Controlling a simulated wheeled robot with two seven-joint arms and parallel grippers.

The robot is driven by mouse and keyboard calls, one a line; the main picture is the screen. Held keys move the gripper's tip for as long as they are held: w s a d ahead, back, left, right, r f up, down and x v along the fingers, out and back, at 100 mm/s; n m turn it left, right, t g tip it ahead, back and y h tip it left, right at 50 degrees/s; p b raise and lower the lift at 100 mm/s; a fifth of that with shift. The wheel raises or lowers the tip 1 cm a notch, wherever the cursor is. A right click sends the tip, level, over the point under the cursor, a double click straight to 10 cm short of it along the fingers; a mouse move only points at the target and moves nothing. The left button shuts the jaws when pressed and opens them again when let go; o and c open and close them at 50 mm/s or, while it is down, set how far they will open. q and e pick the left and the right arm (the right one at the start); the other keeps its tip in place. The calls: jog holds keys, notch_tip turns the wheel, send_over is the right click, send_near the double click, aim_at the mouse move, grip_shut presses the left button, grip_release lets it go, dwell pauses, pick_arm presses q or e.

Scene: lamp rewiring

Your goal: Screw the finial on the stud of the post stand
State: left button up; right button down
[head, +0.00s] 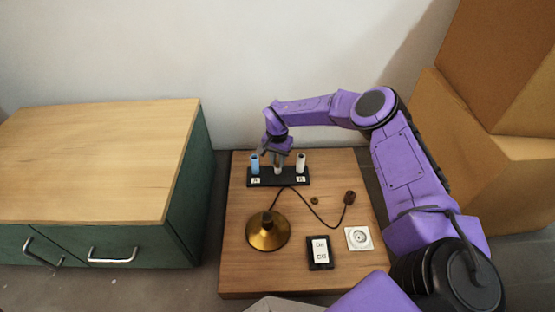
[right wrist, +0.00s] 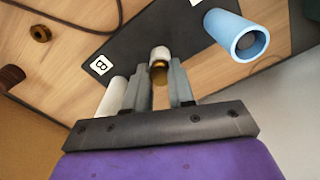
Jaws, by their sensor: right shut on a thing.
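The black post stand (head: 262,182) lies at the back of the wooden board, with a blue post (head: 254,164) by label A and a white post (head: 301,162) by label B. My right gripper (head: 279,160) points down between these two posts. In the right wrist view, it (right wrist: 159,80) is shut on a small brass piece (right wrist: 158,73), which looks like the finial. A short cream cylinder (right wrist: 160,53) stands just beyond the brass piece, in line with it. Whether the two touch, and the stud itself, I cannot tell. My left gripper is not in view.
A brass lamp base (head: 268,231) with a dark cord and plug (head: 349,198) is on the board. A small brass ring (head: 315,201), a black switch box (head: 320,253) and a white outlet (head: 358,238) lie nearby. A cabinet (head: 100,160) is left, cardboard boxes (head: 470,150) right.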

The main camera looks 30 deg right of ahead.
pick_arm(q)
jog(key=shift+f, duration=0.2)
pick_arm(e)
jog(key=m, duration=0.7)
jog(key=shift+w+m, duration=0.1)
jog(key=shift+m, duration=0.3)
pick_arm(q)
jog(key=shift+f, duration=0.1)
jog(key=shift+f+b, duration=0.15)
jog(key=shift+b, duration=0.25)
pick_arm(e)
jog(key=m, duration=0.3)
jog(key=shift+m, duration=0.3)
jog(key=m, duration=0.4)
jog(key=shift+w, duration=0.1)
